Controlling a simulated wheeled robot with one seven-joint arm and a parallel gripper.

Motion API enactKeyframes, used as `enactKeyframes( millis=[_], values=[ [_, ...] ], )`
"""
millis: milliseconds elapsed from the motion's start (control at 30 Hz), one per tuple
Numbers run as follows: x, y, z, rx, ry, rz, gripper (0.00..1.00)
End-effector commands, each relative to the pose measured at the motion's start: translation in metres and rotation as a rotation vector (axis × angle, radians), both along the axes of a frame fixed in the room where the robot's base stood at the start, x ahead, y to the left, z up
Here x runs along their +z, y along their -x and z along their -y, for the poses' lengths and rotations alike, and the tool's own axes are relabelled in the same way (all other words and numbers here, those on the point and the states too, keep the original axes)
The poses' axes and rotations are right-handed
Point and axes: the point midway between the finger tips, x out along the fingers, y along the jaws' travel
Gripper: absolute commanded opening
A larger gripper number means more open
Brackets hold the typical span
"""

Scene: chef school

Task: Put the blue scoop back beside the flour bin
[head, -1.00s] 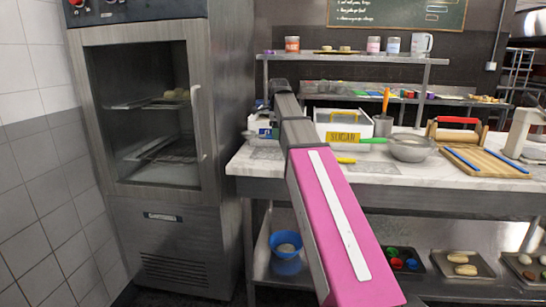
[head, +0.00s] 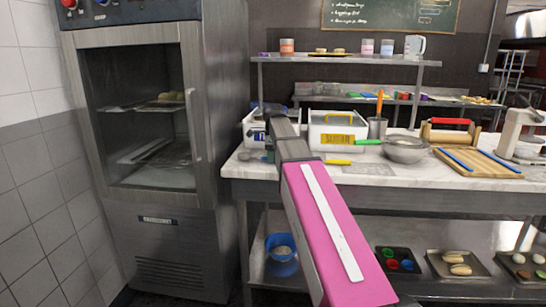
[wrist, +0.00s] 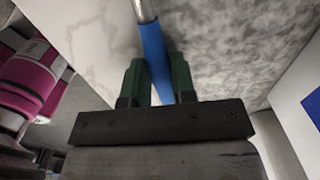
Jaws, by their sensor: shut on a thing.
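In the wrist view my gripper (wrist: 157,70) is shut on the blue handle (wrist: 153,48) of the scoop, between two dark green fingers. A metal shaft runs on from the handle out of the top of the picture, so the scoop's bowl is hidden. Pale marble lies beneath. The flour bin (head: 252,124) is the white bin at the left of the counter in the head view, partly hidden by my arm. A white wall with a blue patch, seemingly this bin, is at the right of the wrist view (wrist: 297,98). My gripper is just in front of the bin.
The white sugar bin (head: 337,125) stands right of the flour bin, with a yellow-handled tool (head: 338,162) in front. A metal bowl (head: 405,148), a rolling pin (head: 450,131) and a wooden board (head: 478,163) are farther right. An oven cabinet (head: 150,120) stands left of the counter.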

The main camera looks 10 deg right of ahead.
Motion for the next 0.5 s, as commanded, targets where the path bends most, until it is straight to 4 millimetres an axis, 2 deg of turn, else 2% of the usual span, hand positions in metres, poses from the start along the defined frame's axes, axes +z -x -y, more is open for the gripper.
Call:
enactKeyframes(
  millis=[33, 100, 500],
  values=[
    [-0.0011, 0.0001, 0.0, 0.0, 0.0, 0.0, 0.28],
    [-0.0007, 0.0, 0.0, 0.0, 0.0, 0.0, 0.5],
    [0.0051, -0.0004, 0.0, 0.0, 0.0, 0.001, 0.5]
  ],
)
